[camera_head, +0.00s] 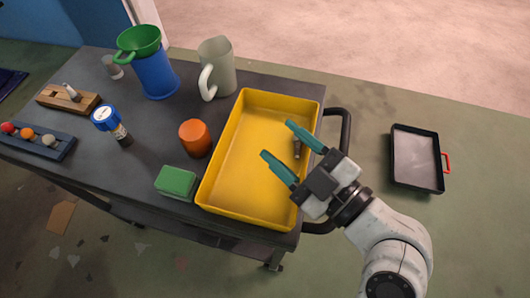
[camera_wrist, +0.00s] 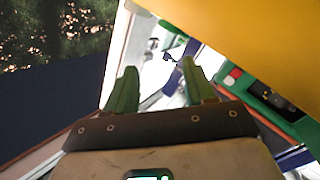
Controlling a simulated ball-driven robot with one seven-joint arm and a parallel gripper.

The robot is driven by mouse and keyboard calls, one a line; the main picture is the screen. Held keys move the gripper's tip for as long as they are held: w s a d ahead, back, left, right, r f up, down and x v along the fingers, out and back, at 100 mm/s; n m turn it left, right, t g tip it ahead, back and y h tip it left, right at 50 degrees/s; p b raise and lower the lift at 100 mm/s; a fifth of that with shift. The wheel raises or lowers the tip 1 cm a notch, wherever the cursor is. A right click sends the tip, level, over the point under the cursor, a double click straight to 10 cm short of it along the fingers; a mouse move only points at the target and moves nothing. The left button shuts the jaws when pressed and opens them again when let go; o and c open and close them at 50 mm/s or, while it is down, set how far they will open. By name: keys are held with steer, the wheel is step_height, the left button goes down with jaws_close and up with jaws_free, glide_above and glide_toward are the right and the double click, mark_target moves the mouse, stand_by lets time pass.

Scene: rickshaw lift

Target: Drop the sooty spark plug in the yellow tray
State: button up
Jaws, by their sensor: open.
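The yellow tray (camera_head: 235,178) lies on the dark cart top at its right side. My gripper (camera_head: 277,139) is above the tray with its two green fingers spread apart and nothing between them. A small brownish and pale piece (camera_head: 297,149), which looks like the sooty spark plug, lies inside the tray near its right wall, partly hidden beside a finger. In the wrist view my gripper (camera_wrist: 160,80) shows two separated fingers. A large yellow surface (camera_wrist: 265,40) fills that view's upper right; I cannot tell for sure that it is the tray.
A green sponge (camera_head: 177,182), an orange jar (camera_head: 195,138) and a grey mug (camera_head: 217,68) stand close left of the tray. A wooden block (camera_head: 52,98) holding a pale-tipped piece sits far left. The cart handle (camera_head: 343,140) is at right; a black pan (camera_head: 417,160) lies beyond.

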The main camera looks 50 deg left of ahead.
steer(key=d, duration=0.9)
steer(key=shift+s+b, duration=0.15)
steer(key=shift+b, duration=0.25)
steer(key=d+f+m+t+h+p, duration=0.4)
steer(key=d+f+m+h+p, duration=0.45)
steer(key=d+f+m, duration=0.7)
steer(key=s+d+m+g+h+p, duration=0.1)
steer(key=s+d+m+h, duration=0.3)
steer(key=d, duration=0.5)
steer(key=s+d+m+g+h+p, duration=0.2)
steer(key=s+d+m+h, duration=0.3)
steer(key=d, duration=0.5)
steer(key=s+f, duration=0.1)
steer(key=s, duration=0.1)
steer(key=shift+s+d+h, duration=0.2)
steer(key=shift+s+h, duration=0.1)
steer(key=shift+h, duration=0.05)
